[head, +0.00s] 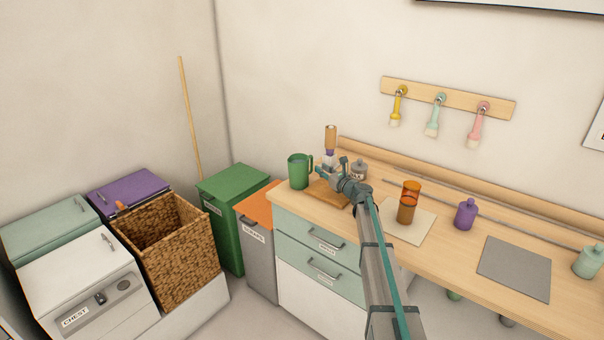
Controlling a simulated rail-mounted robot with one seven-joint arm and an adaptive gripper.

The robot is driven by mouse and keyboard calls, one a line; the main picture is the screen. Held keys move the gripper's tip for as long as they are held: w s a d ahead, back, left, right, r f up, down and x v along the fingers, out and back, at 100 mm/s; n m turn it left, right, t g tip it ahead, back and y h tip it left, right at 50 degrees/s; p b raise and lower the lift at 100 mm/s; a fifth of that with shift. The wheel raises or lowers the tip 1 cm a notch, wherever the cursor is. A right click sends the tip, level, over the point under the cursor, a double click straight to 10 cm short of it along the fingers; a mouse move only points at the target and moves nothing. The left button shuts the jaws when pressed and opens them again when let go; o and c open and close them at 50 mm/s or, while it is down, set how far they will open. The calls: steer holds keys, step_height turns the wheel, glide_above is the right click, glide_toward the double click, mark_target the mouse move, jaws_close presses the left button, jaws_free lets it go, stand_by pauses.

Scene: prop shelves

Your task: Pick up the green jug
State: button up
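The green jug (298,172) stands upright at the left end of the wooden counter in the head view, with its handle on the right side. My gripper (331,168) is just right of the jug, over or near the small wooden board. Its teal fingers look spread apart, with nothing visible between them. One finger points left toward the jug's handle; I cannot tell whether it touches the handle. My arm comes up from the lower right and hides part of the counter.
A brown-handled item (330,136) and a grey jar (359,167) stand close behind my gripper. An amber container (408,203), purple bottle (466,214) and grey mat (515,268) are to the right. A green bin (234,187) stands left of the counter.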

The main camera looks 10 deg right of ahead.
mark_target(312, 170)
steer(key=x, duration=0.2)
steer(key=shift+w+a, duration=0.15)
steer(key=shift+w, duration=0.25)
steer(key=shift+p+x, duration=1.25)
steer(key=shift+x, duration=1.3)
jaws_close()
